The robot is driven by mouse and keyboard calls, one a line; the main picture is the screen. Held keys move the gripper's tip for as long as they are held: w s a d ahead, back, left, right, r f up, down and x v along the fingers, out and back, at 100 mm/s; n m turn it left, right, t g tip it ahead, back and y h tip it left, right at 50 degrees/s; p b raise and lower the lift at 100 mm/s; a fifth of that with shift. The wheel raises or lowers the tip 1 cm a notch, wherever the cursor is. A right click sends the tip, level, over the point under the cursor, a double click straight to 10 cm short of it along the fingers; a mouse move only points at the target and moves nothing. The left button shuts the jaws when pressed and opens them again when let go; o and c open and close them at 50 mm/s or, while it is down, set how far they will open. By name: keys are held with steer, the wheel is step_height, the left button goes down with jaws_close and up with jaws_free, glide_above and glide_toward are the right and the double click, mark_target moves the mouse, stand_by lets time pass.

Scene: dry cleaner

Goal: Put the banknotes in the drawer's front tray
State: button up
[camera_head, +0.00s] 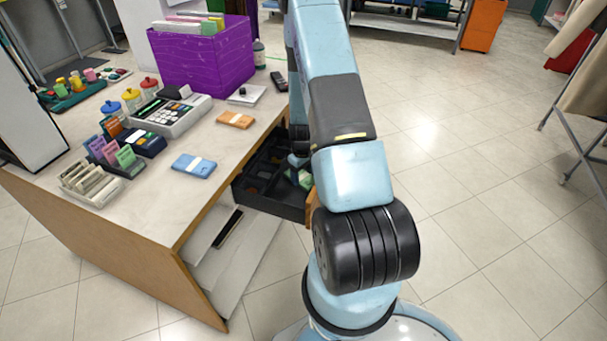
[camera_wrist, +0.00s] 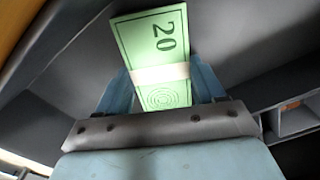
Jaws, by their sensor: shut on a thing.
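A green bundle of banknotes (camera_wrist: 145,40) marked 20, with a pale paper band, is between the two blue fingers of my gripper (camera_wrist: 162,86). My gripper is shut on it. In the head view the green bundle (camera_head: 304,180) shows partly, low over or in the open black drawer (camera_head: 270,205); my arm hides much of it and the drawer's right part. Dark grey drawer walls (camera_wrist: 255,85) surround the bundle in the wrist view. I cannot tell whether it touches the drawer floor. A blue bundle (camera_head: 194,166) and an orange bundle (camera_head: 235,119) lie on the counter.
Open tiled floor (camera_head: 460,200) lies to the right of my arm.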

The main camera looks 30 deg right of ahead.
steer(key=o, duration=1.1)
steer(key=shift+c, duration=0.2)
